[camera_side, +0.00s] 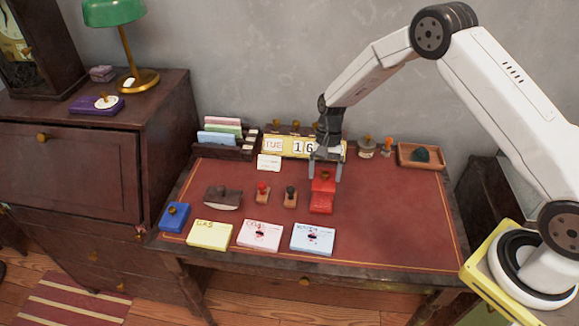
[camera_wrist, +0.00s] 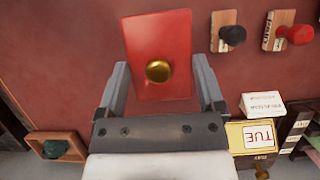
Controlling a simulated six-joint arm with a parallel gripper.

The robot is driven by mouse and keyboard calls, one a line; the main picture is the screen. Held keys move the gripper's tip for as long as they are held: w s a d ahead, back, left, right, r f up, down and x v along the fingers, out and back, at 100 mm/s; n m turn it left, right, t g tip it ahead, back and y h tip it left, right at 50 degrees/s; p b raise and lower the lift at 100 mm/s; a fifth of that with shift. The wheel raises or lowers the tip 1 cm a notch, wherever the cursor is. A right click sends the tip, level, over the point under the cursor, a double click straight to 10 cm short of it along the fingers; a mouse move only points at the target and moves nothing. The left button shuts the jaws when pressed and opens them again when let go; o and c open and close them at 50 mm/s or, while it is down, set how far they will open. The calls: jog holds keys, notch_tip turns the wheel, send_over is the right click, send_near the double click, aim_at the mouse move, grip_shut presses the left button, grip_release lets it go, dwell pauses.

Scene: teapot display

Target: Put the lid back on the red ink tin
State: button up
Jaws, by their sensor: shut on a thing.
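My gripper (camera_side: 325,177) points down over the right middle of the desk, its fingers shut on the sides of the red lid (camera_side: 322,183). In the wrist view, the red lid (camera_wrist: 142,40) has a round brass knob and sits between the two fingers (camera_wrist: 161,63). The red ink tin (camera_side: 320,206) shows just below and in front of the lid in the side view. The lid and fingers hide part of it. I cannot tell whether the lid touches the tin.
Stamps with a red knob (camera_side: 262,190) and a black knob (camera_side: 291,191) stand left of the tin. The calendar (camera_side: 283,147) is close behind my gripper. A wooden tray (camera_side: 436,164) is at the back right. Cards line the front edge. The desk's right side is clear.

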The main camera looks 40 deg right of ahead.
aim_at(322, 200)
jog(key=shift+f, duration=0.15)
jog(key=shift+f, duration=3.05)
jog(key=shift+f, duration=0.15)
dwell(0.4)
jog(key=o, duration=1)
jog(key=shift+c, duration=0.2)
jog(key=shift+r, duration=0.2)
jog(key=shift+r, duration=3.3)
